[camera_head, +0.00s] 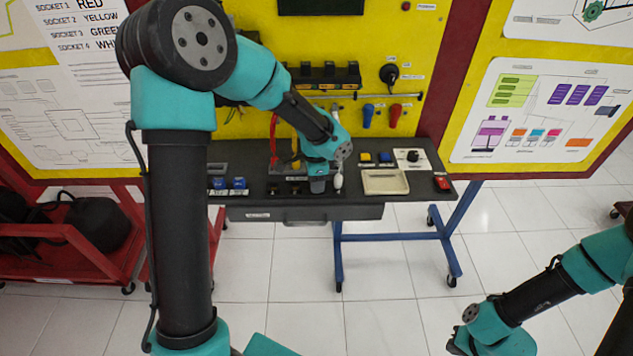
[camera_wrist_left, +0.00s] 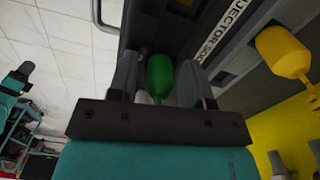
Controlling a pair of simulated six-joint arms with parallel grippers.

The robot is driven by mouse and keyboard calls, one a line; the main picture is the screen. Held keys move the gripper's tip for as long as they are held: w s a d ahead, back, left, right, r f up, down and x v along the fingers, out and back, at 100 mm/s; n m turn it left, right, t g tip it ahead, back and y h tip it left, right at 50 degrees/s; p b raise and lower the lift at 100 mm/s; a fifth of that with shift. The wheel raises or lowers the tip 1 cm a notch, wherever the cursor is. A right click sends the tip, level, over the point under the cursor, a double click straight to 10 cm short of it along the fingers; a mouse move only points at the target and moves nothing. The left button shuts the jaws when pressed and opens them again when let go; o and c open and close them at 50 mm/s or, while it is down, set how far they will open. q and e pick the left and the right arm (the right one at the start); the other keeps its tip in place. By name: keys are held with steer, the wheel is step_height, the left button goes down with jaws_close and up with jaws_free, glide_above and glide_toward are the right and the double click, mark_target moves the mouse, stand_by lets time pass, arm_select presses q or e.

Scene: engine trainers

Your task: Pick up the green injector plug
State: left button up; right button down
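The green injector plug (camera_wrist_left: 159,75) shows in the left wrist view, between the two fingers of my left gripper (camera_wrist_left: 158,80). The fingers are spread, with a visible gap on each side of the plug. In the head view my left gripper (camera_head: 318,184) is low over the front of the dark bench shelf, and the green plug is hidden there. A white plug (camera_head: 338,180) stands just right of that gripper. A yellow plug (camera_wrist_left: 284,52) is at the right of the left wrist view. My right gripper (camera_head: 462,342) is at the lower edge of the head view, away from the bench; its fingers are unclear.
The dark shelf (camera_head: 420,190) carries a cream tray (camera_head: 385,182), blue connectors (camera_head: 238,183) and a red switch (camera_head: 442,183). A yellow panel (camera_head: 425,60) with blue (camera_head: 368,115) and red (camera_head: 395,115) handles rises behind. The tiled floor in front is clear.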

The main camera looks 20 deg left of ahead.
arm_select(q)
steer(key=c, duration=0.8)
steer(key=shift+o, duration=0.2)
steer(key=shift+r, duration=0.1)
steer(key=shift+r, duration=1.35)
steer(key=s+d+r, duration=0.1)
steer(key=s+d, duration=0.2)
steer(key=s, duration=0.4)
steer(key=s+d+r, duration=0.1)
steer(key=s+d, duration=0.3)
steer(key=s, duration=0.3)
steer(key=shift+s, duration=0.15)
